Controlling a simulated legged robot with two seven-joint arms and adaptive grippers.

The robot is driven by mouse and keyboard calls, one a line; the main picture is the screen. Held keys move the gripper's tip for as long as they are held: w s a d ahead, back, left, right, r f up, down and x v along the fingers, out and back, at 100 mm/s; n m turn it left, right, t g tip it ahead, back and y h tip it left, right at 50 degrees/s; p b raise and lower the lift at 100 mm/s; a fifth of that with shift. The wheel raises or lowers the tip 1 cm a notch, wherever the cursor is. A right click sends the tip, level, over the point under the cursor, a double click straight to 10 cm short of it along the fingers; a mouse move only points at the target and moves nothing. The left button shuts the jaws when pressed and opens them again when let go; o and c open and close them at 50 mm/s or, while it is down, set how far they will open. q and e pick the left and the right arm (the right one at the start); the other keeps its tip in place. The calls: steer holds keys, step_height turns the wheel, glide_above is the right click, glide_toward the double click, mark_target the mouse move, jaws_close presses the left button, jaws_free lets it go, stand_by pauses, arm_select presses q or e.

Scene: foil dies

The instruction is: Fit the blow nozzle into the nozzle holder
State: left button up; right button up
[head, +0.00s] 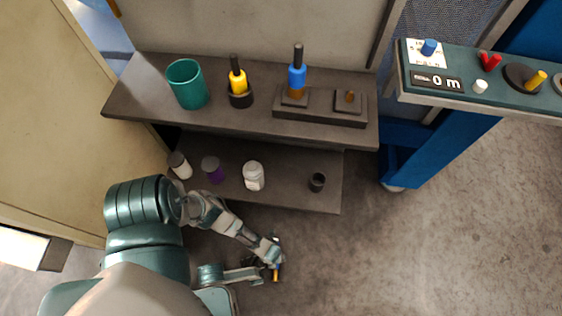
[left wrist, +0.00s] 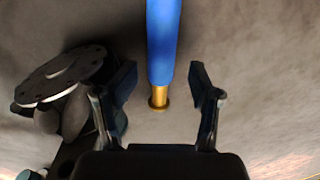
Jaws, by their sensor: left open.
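A blue rod with a brass tip, which looks like the blow nozzle, shows in the left wrist view (left wrist: 163,45). Its tip lies between the fingers of my left gripper (left wrist: 158,95), which is open with gaps on both sides. In the head view the blue and orange piece (head: 276,271) is small and partly hidden at the end of my arms, low in the picture. On the upper shelf a dark two-part block (head: 320,108) holds an upright blue tool (head: 297,77) and a short brass piece (head: 350,97). I cannot tell which item is the nozzle holder.
The upper shelf (head: 150,105) also bears a green cup (head: 187,84) and a yellow tool (head: 238,80) in a dark cup. The lower shelf has a white bottle (head: 253,176), other jars and a dark cup (head: 317,182). A blue stand with a panel (head: 480,75) is right.

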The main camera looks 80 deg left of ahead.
arm_select(q)
steer(key=f, duration=0.1)
steer(key=f+b, duration=0.1)
steer(key=f, duration=0.1)
steer(key=shift+s+f+b, duration=0.25)
steer(key=shift+b, duration=0.1)
steer(key=shift+w+f, duration=0.1)
steer(key=shift+f, duration=0.25)
steer(key=shift+r, duration=0.1)
jaws_close()
steer(key=shift+w, duration=0.15)
steer(key=shift+w+r, duration=0.15)
